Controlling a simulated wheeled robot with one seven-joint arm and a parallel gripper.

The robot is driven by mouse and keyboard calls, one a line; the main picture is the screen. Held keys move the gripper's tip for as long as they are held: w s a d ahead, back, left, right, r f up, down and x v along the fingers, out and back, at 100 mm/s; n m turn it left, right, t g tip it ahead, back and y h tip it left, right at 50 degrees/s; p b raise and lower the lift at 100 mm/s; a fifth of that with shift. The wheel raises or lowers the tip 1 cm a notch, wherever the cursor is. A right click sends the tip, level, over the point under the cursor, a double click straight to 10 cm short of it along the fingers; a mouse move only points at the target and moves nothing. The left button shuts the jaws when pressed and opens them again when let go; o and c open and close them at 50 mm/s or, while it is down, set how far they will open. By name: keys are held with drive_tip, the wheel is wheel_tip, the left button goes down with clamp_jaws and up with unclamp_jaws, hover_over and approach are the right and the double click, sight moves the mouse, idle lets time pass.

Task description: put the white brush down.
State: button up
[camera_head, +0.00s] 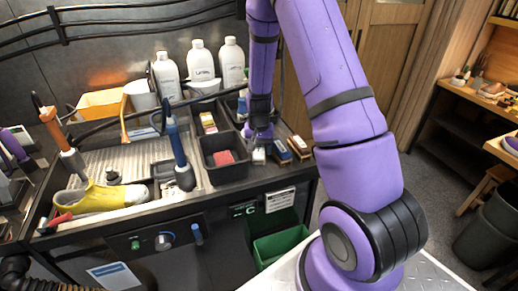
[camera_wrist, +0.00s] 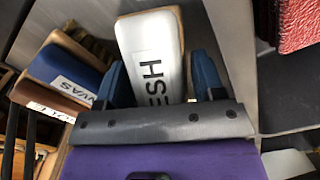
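The white brush (camera_wrist: 152,55) is labelled MESH and lies between the two blue fingers of my gripper (camera_wrist: 160,82) in the wrist view. The fingers are close along both its sides and look shut on it. In the head view the white brush (camera_head: 259,156) shows just below my gripper (camera_head: 259,138), at the right end of the worktop. It is beside the dark bin with a red block. Its underside is hidden, so I cannot tell whether it touches the worktop.
A blue brush (camera_head: 281,152) and a brown brush (camera_head: 299,147) stand to its right. The dark bin (camera_head: 223,171) is to its left. White bottles (camera_head: 231,62) stand behind. A yellow sneaker (camera_head: 100,197) lies at the left. A green crate (camera_head: 280,246) is below the worktop.

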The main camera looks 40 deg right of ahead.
drive_tip(key=c, duration=0.7)
drive_tip(key=shift+r, duration=0.1)
